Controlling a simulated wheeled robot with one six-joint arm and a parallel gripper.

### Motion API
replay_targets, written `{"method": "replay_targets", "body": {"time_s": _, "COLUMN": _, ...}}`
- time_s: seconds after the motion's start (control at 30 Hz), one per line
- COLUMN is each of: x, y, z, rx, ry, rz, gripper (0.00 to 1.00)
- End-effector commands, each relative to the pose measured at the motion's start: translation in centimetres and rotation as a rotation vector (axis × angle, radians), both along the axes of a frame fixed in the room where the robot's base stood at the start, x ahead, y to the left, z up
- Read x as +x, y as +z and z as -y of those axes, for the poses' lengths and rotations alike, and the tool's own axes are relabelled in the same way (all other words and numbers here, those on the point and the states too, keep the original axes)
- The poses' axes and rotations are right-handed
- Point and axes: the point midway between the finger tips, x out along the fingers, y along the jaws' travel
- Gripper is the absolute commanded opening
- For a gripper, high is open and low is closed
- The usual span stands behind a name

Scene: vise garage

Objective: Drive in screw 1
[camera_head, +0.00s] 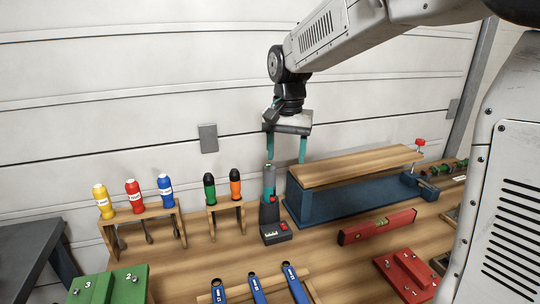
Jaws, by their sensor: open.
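My gripper (286,152) hangs with its two teal fingers pointing down, open and with nothing seen between them. An upright dark grey and teal power driver (269,208) with a red button stands on the bench just below it. The left finger lines up with the driver's top; I cannot tell whether they touch. A red block (406,274) marked 1 lies at the front right of the bench. A green block (108,284) marked 3 and 2 lies at the front left.
A wooden rack (143,217) holds yellow, red and blue-handled tools; a smaller one (226,208) holds green and orange ones. A wooden board (355,166) lies on a blue vise (345,202). A red spirit level (377,227) and blue-handled wrenches (257,290) lie in front.

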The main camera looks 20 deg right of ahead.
Motion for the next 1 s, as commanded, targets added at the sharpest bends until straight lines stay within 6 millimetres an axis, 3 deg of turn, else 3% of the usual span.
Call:
{"method": "replay_targets", "body": {"time_s": 0.1, "x": 4.6, "y": -2.4, "z": -0.4, "rx": 0.002, "ry": -0.083, "rz": -0.019, "gripper": 0.60}}
{"method": "replay_targets", "body": {"time_s": 0.2, "x": 7.2, "y": -3.9, "z": -0.7, "rx": 0.002, "ry": -0.139, "rz": -0.024, "gripper": 0.60}}
{"method": "replay_targets", "body": {"time_s": 0.33, "x": 9.3, "y": -5.2, "z": -0.9, "rx": 0.003, "ry": -0.183, "rz": -0.028, "gripper": 0.60}}
{"method": "replay_targets", "body": {"time_s": 0.57, "x": 10.0, "y": -7.1, "z": -1.0, "rx": 0.002, "ry": -0.203, "rz": -0.032, "gripper": 0.60}}
{"method": "replay_targets", "body": {"time_s": 1.0, "x": 10.0, "y": -12.9, "z": -0.9, "rx": 0.003, "ry": -0.201, "rz": -0.031, "gripper": 0.60}}
